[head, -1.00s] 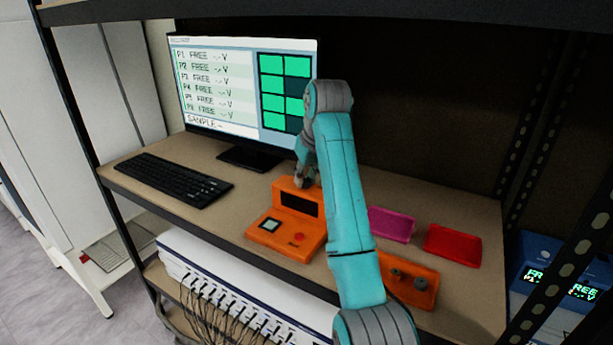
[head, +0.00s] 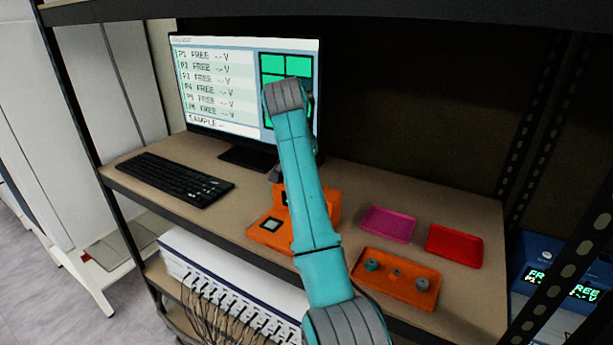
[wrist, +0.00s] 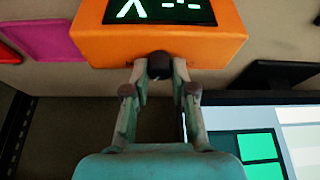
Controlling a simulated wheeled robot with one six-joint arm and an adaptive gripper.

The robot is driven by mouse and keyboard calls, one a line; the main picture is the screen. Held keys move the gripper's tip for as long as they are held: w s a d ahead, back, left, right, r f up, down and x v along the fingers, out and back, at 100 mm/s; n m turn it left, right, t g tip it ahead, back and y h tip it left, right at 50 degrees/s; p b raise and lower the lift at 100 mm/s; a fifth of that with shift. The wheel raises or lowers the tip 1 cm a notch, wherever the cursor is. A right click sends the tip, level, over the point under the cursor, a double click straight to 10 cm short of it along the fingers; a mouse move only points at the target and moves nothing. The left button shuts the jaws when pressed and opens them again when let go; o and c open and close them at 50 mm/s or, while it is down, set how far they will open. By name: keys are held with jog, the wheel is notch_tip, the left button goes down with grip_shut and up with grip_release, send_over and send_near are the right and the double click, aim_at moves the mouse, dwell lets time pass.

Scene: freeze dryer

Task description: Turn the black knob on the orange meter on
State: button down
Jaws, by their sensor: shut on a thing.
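The orange meter (head: 328,203) stands on the shelf in front of the monitor, partly hidden by my arm in the head view. In the wrist view the meter (wrist: 205,48) fills the top, with its dark display showing lit white-green characters. The black knob (wrist: 160,62) sits on the meter's edge facing my gripper. My gripper (wrist: 160,73) is shut on the knob, one fingertip on each side of it. In the head view my arm hides the knob and most of the gripper.
The monitor (head: 212,85) stands close behind, and the keyboard (head: 175,180) lies to the left. A magenta tray (head: 388,224), a red tray (head: 454,245) and an orange tray (head: 395,290) with small grey parts lie to the right.

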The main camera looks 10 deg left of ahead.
jog(key=shift+m+h, duration=0.4)
jog(key=shift+m, duration=0.6)
jog(key=c, duration=0.9)
grip_release()
jog(key=shift+c, duration=0.2)
